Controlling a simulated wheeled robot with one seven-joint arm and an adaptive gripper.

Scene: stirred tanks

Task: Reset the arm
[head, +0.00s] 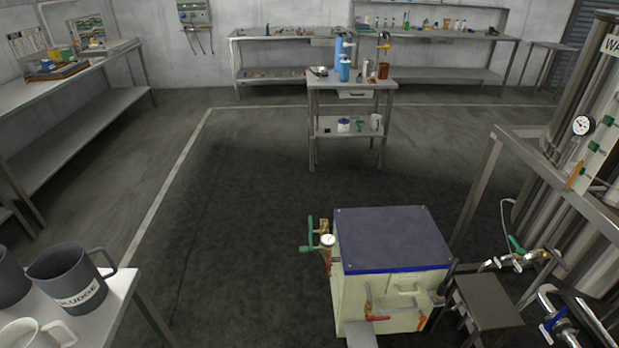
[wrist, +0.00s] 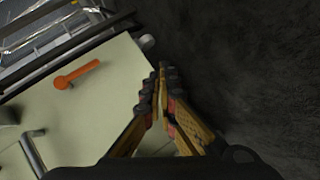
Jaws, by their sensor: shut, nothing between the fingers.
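My gripper (wrist: 163,72) shows in the wrist view with its two fingers together at the tips and nothing between them. It is over the edge of a cream cabinet face (wrist: 105,95) that carries an orange lever handle (wrist: 77,74). The dark floor lies on the other side of the fingers. The gripper cannot be made out clearly in the head view. There the cream cabinet with a blue top (head: 392,240) stands on the floor at the lower middle, with a red handle (head: 378,318) low on its front.
Green-handled valves and a gauge (head: 327,240) stick out from the cabinet's left side. Pipes, valves (head: 515,258) and a steel frame crowd the right. A bench with dark mugs (head: 70,277) is at lower left. A small cart (head: 350,130) stands farther back. The floor between is clear.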

